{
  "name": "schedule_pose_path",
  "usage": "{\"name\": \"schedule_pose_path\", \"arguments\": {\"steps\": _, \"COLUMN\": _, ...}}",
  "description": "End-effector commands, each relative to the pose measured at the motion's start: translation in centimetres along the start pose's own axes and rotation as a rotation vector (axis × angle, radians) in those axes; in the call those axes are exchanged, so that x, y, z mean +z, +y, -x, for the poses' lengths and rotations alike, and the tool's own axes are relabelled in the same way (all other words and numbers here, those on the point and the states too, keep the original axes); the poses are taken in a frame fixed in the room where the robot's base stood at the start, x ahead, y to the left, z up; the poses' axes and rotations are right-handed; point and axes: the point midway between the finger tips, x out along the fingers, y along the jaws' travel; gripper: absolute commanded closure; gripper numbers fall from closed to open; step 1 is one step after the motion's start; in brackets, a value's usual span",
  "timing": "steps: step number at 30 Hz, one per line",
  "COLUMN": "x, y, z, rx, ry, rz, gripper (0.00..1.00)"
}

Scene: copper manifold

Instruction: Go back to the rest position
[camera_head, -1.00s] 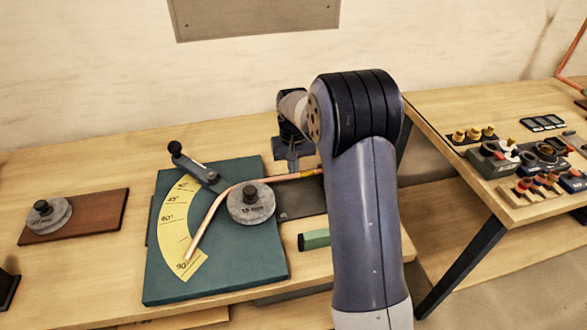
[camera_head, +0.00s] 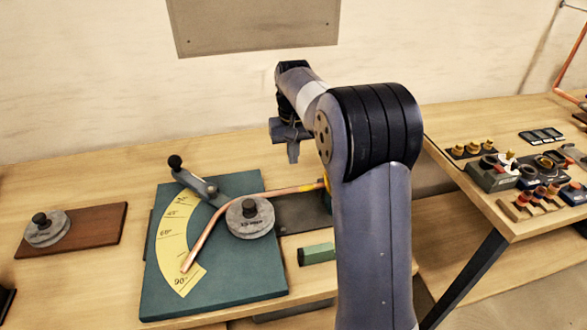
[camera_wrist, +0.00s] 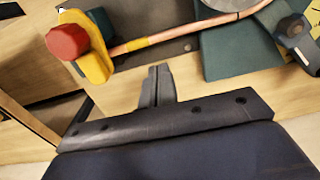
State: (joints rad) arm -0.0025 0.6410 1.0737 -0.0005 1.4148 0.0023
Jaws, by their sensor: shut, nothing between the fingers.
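My gripper (camera_head: 293,150) is raised above the back of the bench, behind the bending board, and is shut and empty. In the wrist view my gripper's fingers (camera_wrist: 158,85) are together over bare wood. The copper tube (camera_head: 205,235) lies bent around the grey round former (camera_head: 250,217) on the green board (camera_head: 220,291). In the wrist view the tube (camera_wrist: 150,41) runs to a yellow clamp with a red knob (camera_wrist: 68,42). My arm hides most of that clamp in the head view.
A lever with a black knob (camera_head: 175,162) and a yellow angle scale (camera_head: 168,240) are on the board. A second round former (camera_head: 47,228) sits on a brown plate at left. A green block (camera_head: 317,254) lies right of the board. A second bench at right holds fittings (camera_head: 492,172).

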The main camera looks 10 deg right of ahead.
Motion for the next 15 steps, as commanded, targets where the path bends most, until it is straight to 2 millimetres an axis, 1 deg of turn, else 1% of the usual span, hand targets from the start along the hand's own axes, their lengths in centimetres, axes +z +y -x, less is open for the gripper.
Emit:
{"name": "schedule_pose_path", "arguments": {"steps": 1, "x": -0.04, "y": 0.00, "z": 0.39, "rx": 0.000, "ry": 0.001, "rz": 0.000, "gripper": 1.00}}
{"name": "schedule_pose_path", "arguments": {"steps": 5, "x": -0.06, "y": -0.01, "z": 0.78, "rx": 0.000, "ry": 0.001, "rz": 0.000, "gripper": 1.00}}
{"name": "schedule_pose_path", "arguments": {"steps": 12, "x": -0.08, "y": -0.01, "z": 0.79, "rx": 0.000, "ry": 0.002, "rz": 0.000, "gripper": 1.00}}
{"name": "schedule_pose_path", "arguments": {"steps": 15, "x": -0.05, "y": 0.00, "z": 0.48, "rx": 0.000, "ry": 0.001, "rz": 0.000, "gripper": 1.00}}
